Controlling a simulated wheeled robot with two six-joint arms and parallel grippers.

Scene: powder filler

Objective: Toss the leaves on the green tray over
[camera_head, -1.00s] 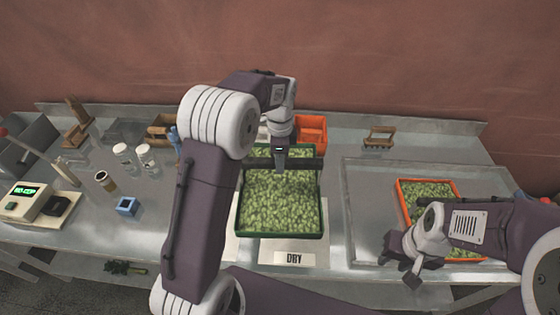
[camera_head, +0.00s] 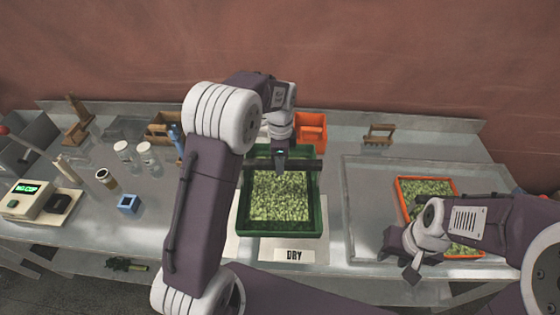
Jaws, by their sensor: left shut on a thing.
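The green tray (camera_head: 317,225) stands in the middle of the table behind a "DRY" label. Small pale green leaves (camera_head: 280,197) lie in it below the rim, with its inner walls showing. My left gripper (camera_head: 280,158) is over the back part of the tray, shut on a dark bar-shaped tool (camera_head: 305,165). The bar runs across the tray from side to side; whether it touches the leaves is unclear. My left forearm hides the space left of the tray. My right gripper (camera_head: 408,262) hangs at the right, by an orange tray; its jaw gap is unclear.
The orange tray (camera_head: 455,188) of leaves sits at the right, partly behind my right arm. An empty orange box (camera_head: 312,128) and a wooden rack (camera_head: 379,135) stand at the back. A scale (camera_head: 35,200), jars (camera_head: 122,152) and a blue holder (camera_head: 128,204) are at the left.

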